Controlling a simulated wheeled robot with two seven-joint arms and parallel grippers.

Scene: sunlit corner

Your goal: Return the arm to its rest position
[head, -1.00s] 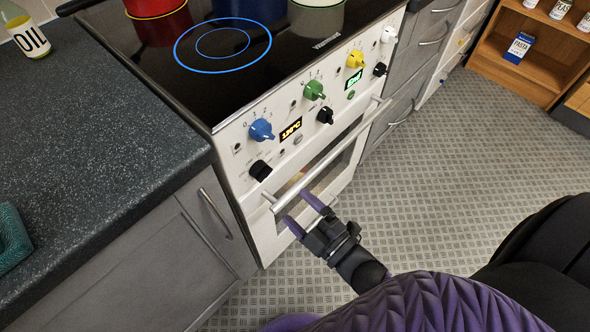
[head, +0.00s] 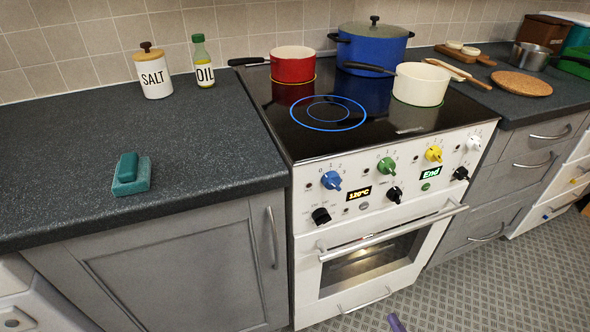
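One purple fingertip (head: 396,322) of what looks like my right gripper shows at the bottom edge of the head view, in front of the cooker and below the oven door. The rest of that gripper and its arm are out of the picture, so its opening cannot be seen. It is apart from the oven handle (head: 392,232). My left gripper is not in view. The white oven (head: 310,275) has its door up against the front, with a lit window. Its displays read 120°C and End.
On the hob stand a red pan (head: 292,66), a blue pot (head: 372,48) and a cream pan (head: 420,84). A salt jar (head: 153,76), an oil bottle (head: 203,66) and a teal sponge (head: 130,178) stand on the left counter. The floor (head: 480,290) at right is clear.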

